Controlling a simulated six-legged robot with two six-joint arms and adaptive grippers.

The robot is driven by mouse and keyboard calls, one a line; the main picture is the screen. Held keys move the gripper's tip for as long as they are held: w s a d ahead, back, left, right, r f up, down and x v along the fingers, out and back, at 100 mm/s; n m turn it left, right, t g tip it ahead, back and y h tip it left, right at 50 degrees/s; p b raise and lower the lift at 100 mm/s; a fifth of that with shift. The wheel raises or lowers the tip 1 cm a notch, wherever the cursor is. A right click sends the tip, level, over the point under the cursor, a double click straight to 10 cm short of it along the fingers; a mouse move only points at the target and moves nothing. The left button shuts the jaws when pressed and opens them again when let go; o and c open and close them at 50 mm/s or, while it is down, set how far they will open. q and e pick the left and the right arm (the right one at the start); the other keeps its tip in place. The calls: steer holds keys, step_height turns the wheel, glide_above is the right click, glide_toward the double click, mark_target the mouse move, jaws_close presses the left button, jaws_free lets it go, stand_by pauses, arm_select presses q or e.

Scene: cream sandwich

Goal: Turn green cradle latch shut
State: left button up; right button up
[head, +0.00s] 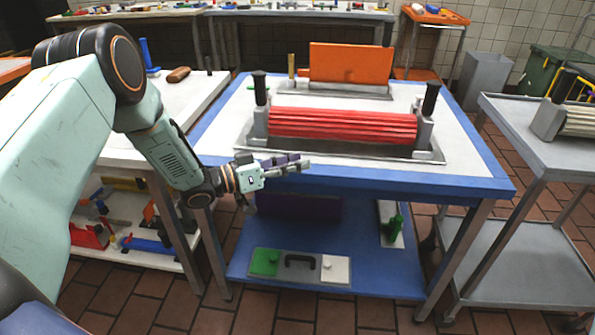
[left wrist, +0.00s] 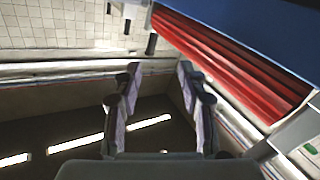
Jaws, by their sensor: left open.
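A red ribbed roller (head: 342,125) lies in a grey cradle (head: 424,138) with upright black handles at both ends, on the blue-edged table. It also shows in the left wrist view (left wrist: 235,60). I cannot make out a green latch on this cradle. A green knob-like piece (head: 395,224) stands on a pale plate on the lower shelf. My left gripper (head: 300,163) is open and empty, in front of the roller's left half near the table's front edge. Its parted fingers show in the left wrist view (left wrist: 157,72). My right gripper is out of view.
An orange panel (head: 350,62) stands behind the roller. The lower blue shelf (head: 378,285) holds a green-and-white plate with a black handle (head: 301,261). A grey cart (head: 545,150) with another roller stands right, a cluttered table (head: 180,98) left.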

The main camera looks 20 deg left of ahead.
arm_select(q)
steer(key=f+n+y, duration=0.1)
steer(key=s+d+f+y, duration=0.1)
steer(key=f, duration=0.1)
steer(key=shift+d+n, duration=0.2)
steer(key=shift+n, duration=0.2)
